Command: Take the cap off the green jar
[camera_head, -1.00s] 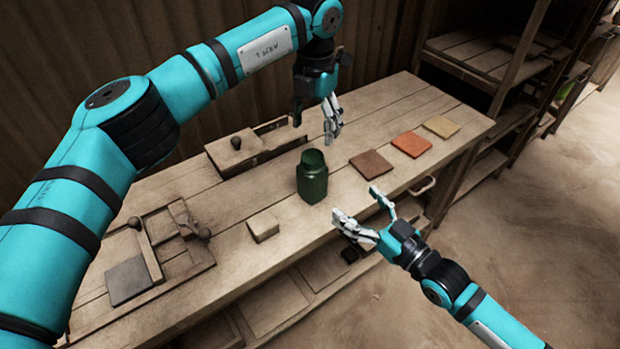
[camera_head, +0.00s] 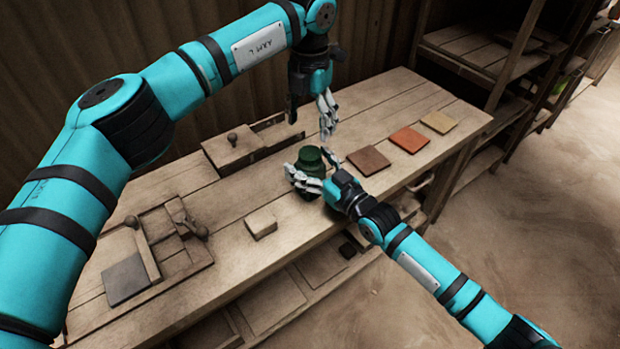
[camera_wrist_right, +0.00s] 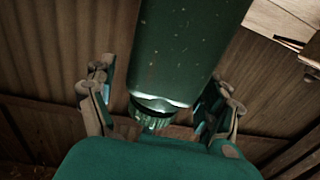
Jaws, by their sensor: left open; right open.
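The dark green jar (camera_head: 309,168) stands upright on the wooden bench. Its green top (camera_head: 310,154) shows above the fingers of my right gripper (camera_head: 309,172). Those fingers are open, one on each side of the jar, and hide part of its body. In the right wrist view, the jar's green body (camera_wrist_right: 190,50) fills the upper middle, with a ribbed green part (camera_wrist_right: 152,119) at its end. The fingers stand on both sides, apart. My left gripper (camera_head: 328,118) is open and empty, above and behind the jar, pointing down.
Brown (camera_head: 368,160), orange (camera_head: 409,139) and tan (camera_head: 437,122) tiles lie right of the jar. A pale block (camera_head: 261,223) lies front left. A wooden box with a knob (camera_head: 233,145) is behind left, and a wooden press with a grey tile (camera_head: 126,279) at the left.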

